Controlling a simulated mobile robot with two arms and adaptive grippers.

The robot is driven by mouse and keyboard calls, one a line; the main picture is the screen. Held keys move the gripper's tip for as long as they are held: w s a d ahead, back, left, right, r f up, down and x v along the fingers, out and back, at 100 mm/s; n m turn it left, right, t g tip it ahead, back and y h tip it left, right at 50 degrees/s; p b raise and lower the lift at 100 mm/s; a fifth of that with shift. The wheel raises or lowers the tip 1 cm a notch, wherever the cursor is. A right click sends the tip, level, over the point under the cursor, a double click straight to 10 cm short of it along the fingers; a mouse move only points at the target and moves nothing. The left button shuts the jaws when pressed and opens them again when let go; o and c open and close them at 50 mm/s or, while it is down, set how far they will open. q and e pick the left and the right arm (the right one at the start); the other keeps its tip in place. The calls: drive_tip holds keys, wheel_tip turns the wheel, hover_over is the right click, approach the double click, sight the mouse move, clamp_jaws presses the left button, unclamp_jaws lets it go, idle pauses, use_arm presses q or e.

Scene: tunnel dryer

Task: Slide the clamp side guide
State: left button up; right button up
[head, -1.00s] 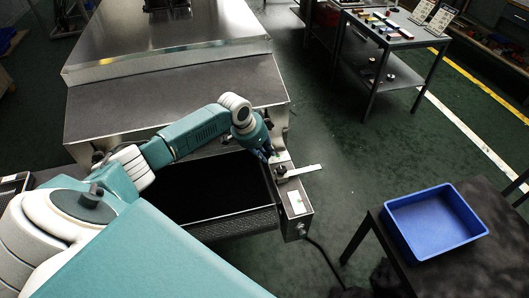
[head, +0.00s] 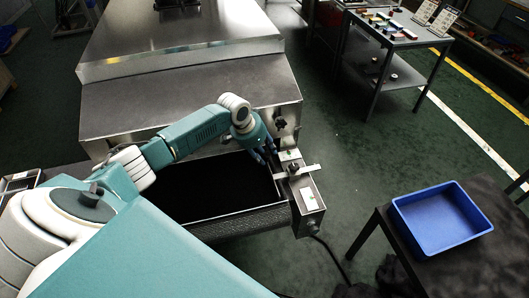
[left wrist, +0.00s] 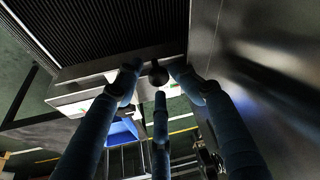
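The side guide's pale metal bar (head: 308,168) lies across the metal housing (head: 305,222) at the right edge of the dark belt (head: 215,185). A black knob (head: 293,169) stands on the bar. My left gripper (head: 268,153) is just left of the housing, beside the bar's inner end. In the left wrist view, my left gripper's three blue fingers (left wrist: 157,80) are spread around a dark round knob (left wrist: 158,75). Narrow gaps show beside the knob, so I see no firm grip. My right gripper is out of view.
The dryer's steel hood (head: 195,100) stands behind the belt. A black star knob (head: 280,123) is close to my left gripper. A blue bin (head: 442,238) sits on a dark table at right.

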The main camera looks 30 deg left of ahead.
use_arm(q)
drive_tip(key=shift+r, duration=0.1)
drive_tip(key=v, duration=0.7)
drive_tip(key=shift+r, duration=0.35)
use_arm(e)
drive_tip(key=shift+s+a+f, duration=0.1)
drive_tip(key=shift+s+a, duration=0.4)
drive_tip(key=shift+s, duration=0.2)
use_arm(q)
drive_tip(key=shift+s, duration=0.15)
